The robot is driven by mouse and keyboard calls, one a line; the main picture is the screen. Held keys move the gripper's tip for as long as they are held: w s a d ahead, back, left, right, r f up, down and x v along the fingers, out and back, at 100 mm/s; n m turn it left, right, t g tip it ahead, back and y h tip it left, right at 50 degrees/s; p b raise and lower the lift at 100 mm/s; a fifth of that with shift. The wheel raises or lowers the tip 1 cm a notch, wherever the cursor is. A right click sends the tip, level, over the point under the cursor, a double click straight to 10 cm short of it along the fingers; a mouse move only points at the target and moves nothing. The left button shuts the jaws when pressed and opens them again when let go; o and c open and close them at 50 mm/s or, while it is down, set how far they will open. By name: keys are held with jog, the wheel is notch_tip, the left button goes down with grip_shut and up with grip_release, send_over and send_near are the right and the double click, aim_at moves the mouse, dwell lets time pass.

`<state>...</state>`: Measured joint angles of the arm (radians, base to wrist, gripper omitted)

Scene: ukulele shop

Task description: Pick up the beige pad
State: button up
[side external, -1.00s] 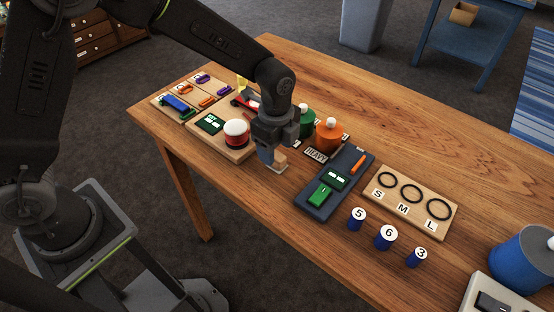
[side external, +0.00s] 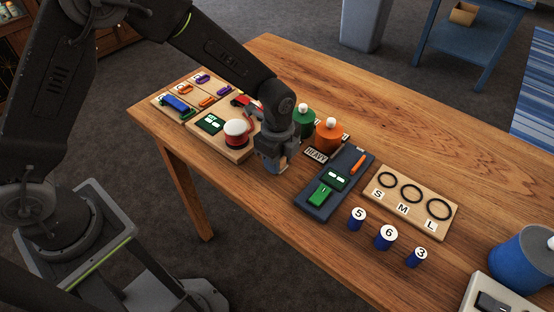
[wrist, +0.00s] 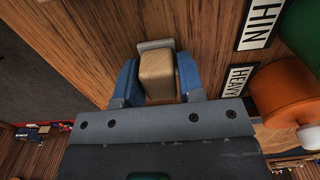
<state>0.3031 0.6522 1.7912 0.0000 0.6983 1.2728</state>
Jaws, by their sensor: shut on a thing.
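The beige pad (wrist: 157,72) is a block with rounded edges and a grey strip at its far end. In the wrist view it sits between the two blue fingers of my gripper (wrist: 157,82), which are shut on it. In the side external view my gripper (side external: 273,163) is low over the table, left of the dark tray. Only a small part of the pad (side external: 284,164) shows there, beside the fingers. I cannot tell whether the pad touches the table.
A dark tray (side external: 312,207) with green pieces lies to the right. Green (side external: 303,121) and orange (side external: 328,138) containers stand close behind my gripper. A wooden board (side external: 238,154) with a red-and-white jar (side external: 236,133) is on its left. Numbered blue cylinders (side external: 385,238) stand at front right.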

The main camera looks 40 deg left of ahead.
jog(key=shift+c, duration=0.6)
jog(key=shift+r, duration=0.1)
jog(key=shift+r, duration=0.5)
notch_tip(320, 180, up, 3)
jog(key=shift+f, duration=0.1)
jog(key=a+r, duration=0.2)
jog(key=a, duration=0.2)
jog(key=s+a+r, duration=0.1)
jog(key=a+r, duration=0.1)
jog(key=a, duration=0.1)
jog(key=a+r, duration=0.3)
jog(key=a, duration=0.1)
jog(key=shift+s+a, duration=0.25)
jog(key=shift+a, duration=0.05)
